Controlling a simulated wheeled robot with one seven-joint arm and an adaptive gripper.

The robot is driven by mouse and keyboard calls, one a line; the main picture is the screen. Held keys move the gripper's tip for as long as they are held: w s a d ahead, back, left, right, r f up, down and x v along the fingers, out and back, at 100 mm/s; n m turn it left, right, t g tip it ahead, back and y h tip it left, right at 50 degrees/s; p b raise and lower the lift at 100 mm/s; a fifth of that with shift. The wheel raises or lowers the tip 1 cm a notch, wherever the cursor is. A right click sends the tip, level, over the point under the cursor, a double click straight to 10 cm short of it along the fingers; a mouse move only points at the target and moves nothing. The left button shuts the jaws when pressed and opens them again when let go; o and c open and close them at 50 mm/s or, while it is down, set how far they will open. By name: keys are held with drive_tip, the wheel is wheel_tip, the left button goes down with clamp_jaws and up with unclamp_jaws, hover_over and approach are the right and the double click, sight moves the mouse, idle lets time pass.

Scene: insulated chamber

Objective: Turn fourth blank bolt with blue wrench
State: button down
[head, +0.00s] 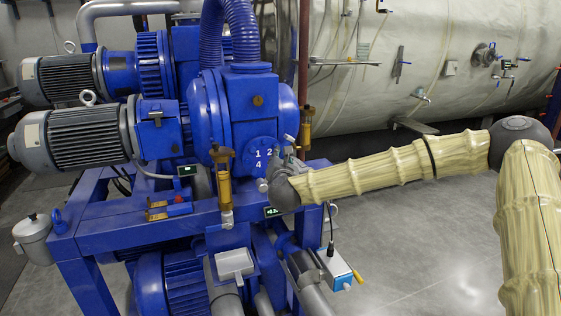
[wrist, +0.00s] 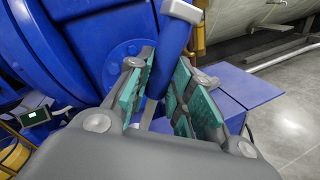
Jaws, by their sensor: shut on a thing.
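My gripper (wrist: 165,72) is shut on the blue wrench (wrist: 171,45). The teal pads sit on either side of its blue handle, and a pale grey part shows at the top edge. In the head view my gripper (head: 282,163) is at the right side of the round blue blank (head: 258,166) on the pump. The numbers 1, 2 and 4 show on the blank; the area where a 3 might be is hidden by my gripper. I cannot make out the fourth bolt or whether the wrench touches it.
The blue pump (head: 228,105) stands close in front of my gripper. Brass-coloured cylinders (head: 222,170) and a blue frame beam (head: 130,228) are close by. A white-blue box (head: 338,272) hangs below my arm. A large pale tank (head: 400,70) is behind; grey floor at right is clear.

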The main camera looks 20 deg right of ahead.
drive_tip(key=shift+w+a+b, duration=0.1)
drive_tip(key=shift+w+b, duration=1.05)
drive_tip(key=shift+w, duration=1.75)
drive_tip(key=shift+w+r, duration=0.15)
drive_tip(key=shift+w, duration=1.15)
idle(2.3)
drive_tip(key=shift+d+f+m+b, duration=0.3)
drive_tip(key=shift+f+b, duration=0.3)
drive_tip(key=shift+b, duration=0.25)
drive_tip(key=d+f+m+y+b, duration=0.1)
drive_tip(key=d+f+m+b, duration=0.1)
drive_tip(key=b, duration=0.2)
drive_tip(key=d+f+m+g+b, duration=0.1)
drive_tip(key=d+f+m+b, duration=0.1)
drive_tip(key=b, duration=0.3)
drive_tip(key=shift+f+m+y, duration=0.15)
drive_tip(key=shift+m+y, duration=0.25)
drive_tip(key=shift+m, duration=0.3)
